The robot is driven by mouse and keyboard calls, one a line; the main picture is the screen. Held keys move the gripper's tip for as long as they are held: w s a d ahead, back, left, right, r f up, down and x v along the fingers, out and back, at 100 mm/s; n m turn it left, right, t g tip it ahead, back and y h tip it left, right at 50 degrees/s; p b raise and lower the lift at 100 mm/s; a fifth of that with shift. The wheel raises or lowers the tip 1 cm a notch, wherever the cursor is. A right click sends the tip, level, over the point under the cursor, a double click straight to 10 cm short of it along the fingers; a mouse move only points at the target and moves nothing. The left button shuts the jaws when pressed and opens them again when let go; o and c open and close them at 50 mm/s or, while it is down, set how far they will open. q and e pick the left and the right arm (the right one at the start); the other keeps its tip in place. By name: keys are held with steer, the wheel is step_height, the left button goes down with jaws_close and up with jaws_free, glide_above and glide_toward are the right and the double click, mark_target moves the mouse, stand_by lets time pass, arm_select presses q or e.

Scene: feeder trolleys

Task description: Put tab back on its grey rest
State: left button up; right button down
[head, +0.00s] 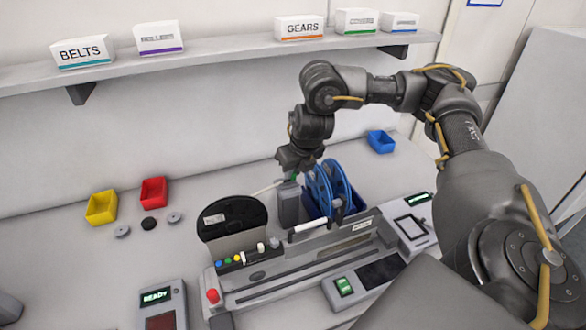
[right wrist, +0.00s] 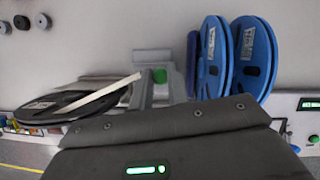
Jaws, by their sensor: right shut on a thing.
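My right gripper (head: 293,170) points down over the back of the feeder trolley, just above the grey rest (head: 288,208), an upright grey block. It is shut on the small green tab (head: 294,178), which also shows in the right wrist view (right wrist: 159,75). A pale strip (head: 264,189) runs from the tab left towards the black reel (head: 232,217); it also shows in the right wrist view (right wrist: 108,93). The gripper partly hides the tab, and I cannot tell whether the tab touches the rest.
Blue reels (head: 322,190) stand close right of the rest. Yellow (head: 101,208), red (head: 153,192) and blue (head: 381,142) bins stand on the table. A shelf (head: 220,52) with labelled boxes runs along the wall.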

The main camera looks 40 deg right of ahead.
steer(key=shift+f+p, duration=0.1)
steer(key=shift+p, duration=0.2)
stand_by(0.5)
steer(key=shift+f+b, duration=0.35)
steer(key=shift+f, duration=0.15)
stand_by(0.8)
steer(key=c, duration=1.3)
jaws_free()
steer(key=shift+p+v, duration=1)
steer(key=shift+v, duration=4.4)
